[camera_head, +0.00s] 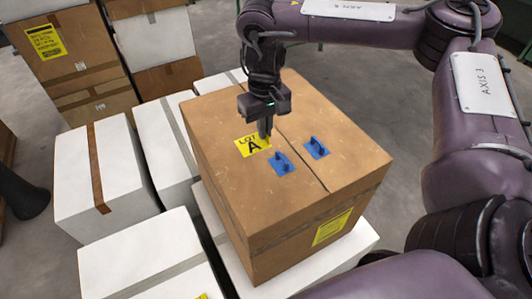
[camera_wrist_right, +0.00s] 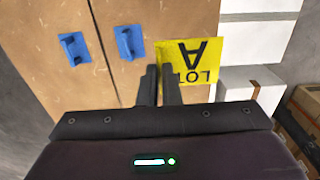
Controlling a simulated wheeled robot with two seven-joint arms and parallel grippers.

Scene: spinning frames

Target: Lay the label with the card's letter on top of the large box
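The large brown box (camera_head: 225,205) stands on white boxes, with a centre seam and two blue tabbed pieces (camera_head: 282,163) (camera_head: 317,148) on top. A yellow label (camera_head: 253,146) reading "LOT A" shows over its top, towards the left side. My right gripper (camera_head: 265,135) points down there, its fingers nearly together at the label's edge. In the right wrist view the label (camera_wrist_right: 193,60) extends from the fingers (camera_wrist_right: 160,85) past the box's edge, so it looks held above the top; the gap beneath is hard to judge. My left gripper is not in view.
White boxes (camera_head: 100,180) surround the large box at left and front. Stacked brown and white boxes stand behind, one bearing a yellow sheet (camera_head: 45,41) with small unreadable print. Another yellow sheet (camera_head: 331,228) is on the large box's side. Grey floor shows at right.

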